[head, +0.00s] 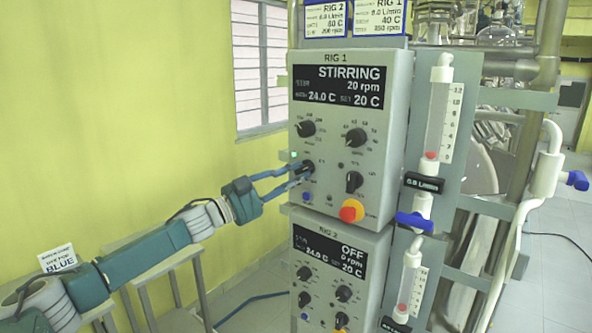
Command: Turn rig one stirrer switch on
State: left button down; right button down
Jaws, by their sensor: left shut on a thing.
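The RIG 1 control box (377,180) faces me in the middle of the head view. Its display (337,87) reads STIRRING, 20 rpm, 24.0 C and 20 C. My left gripper (301,172) reaches in from the left and is shut on the small dark switch knob (309,166) at the left of the panel's lower knob row. The fingers partly hide this knob, and its small label is too fine to read. A small green light (294,155) shows beside it. My right gripper is not in view.
The RIG 2 box (368,250) sits directly below; its display (327,255) reads OFF, 0 rpm. A red-and-yellow button (351,211) sticks out at lower right of RIG 1. A flow meter (437,120) and blue valve handle (414,221) stand to the right.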

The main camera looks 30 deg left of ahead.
pick_arm(q)
jog(key=shift+r+m+p, duration=0.3)
jog(key=shift+r+m, duration=0.2)
jog(key=shift+h, duration=0.3)
jog(key=c, duration=1.7)
grip_release()
jog(key=shift+o, duration=0.9)
jog(key=shift+s+d, duration=0.15)
jog(key=shift+d, duration=0.05)
jog(key=shift+f, duration=0.1)
jog(key=shift+f, duration=0.1)
jog(key=v, duration=1.2)
jog(key=shift+r, duration=0.4)
